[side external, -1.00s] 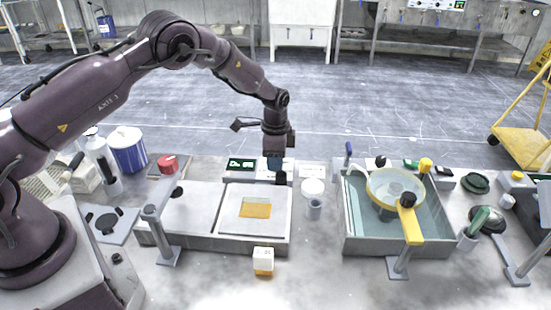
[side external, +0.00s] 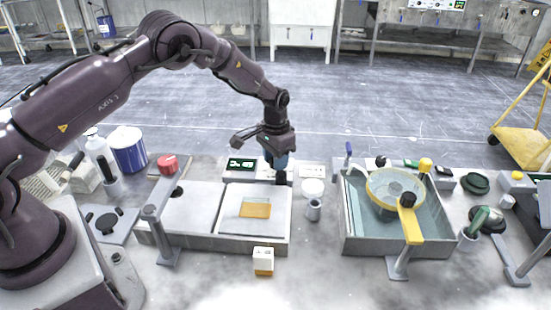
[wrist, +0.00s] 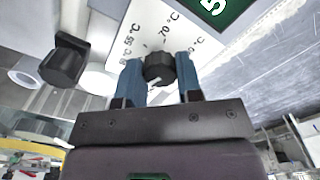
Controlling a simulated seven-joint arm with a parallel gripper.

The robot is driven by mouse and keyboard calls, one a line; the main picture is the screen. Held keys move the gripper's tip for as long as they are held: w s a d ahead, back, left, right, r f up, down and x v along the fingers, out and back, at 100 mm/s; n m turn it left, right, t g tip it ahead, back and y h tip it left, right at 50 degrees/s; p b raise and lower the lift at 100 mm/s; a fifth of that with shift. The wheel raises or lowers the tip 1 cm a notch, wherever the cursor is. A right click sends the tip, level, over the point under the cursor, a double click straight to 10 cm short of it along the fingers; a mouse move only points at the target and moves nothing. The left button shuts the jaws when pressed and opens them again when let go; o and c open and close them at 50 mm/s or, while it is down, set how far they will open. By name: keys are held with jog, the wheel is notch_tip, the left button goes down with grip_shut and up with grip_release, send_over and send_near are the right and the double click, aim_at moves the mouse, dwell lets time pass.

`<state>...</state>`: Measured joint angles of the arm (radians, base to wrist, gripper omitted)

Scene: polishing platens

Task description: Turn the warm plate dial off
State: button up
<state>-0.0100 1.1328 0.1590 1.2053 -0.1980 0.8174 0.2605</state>
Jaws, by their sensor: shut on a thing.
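The dial (wrist: 158,68) is a small black knob on a white panel (wrist: 130,38) printed with temperature marks, among them 55 °C and 70 °C. A pale pointer line shows at its lower side in the wrist view. My gripper (wrist: 160,75) has its two blue fingers on either side of the knob, shut on it. An amber square (side external: 256,210) lies on the plate.
A green display (side external: 242,164) is left of my gripper. A water basin (side external: 350,225) with a yellow-handled strainer stands to the right.

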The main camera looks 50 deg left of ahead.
jog(key=n, duration=0.6)
jog(key=shift+n, duration=0.3)
jog(key=n, duration=0.6)
jog(key=shift+r, duration=0.1)
dwell(0.3)
jog(key=o, duration=0.9)
jog(key=shift+o, duration=0.2)
notch_tip(320, 180, up, 13)
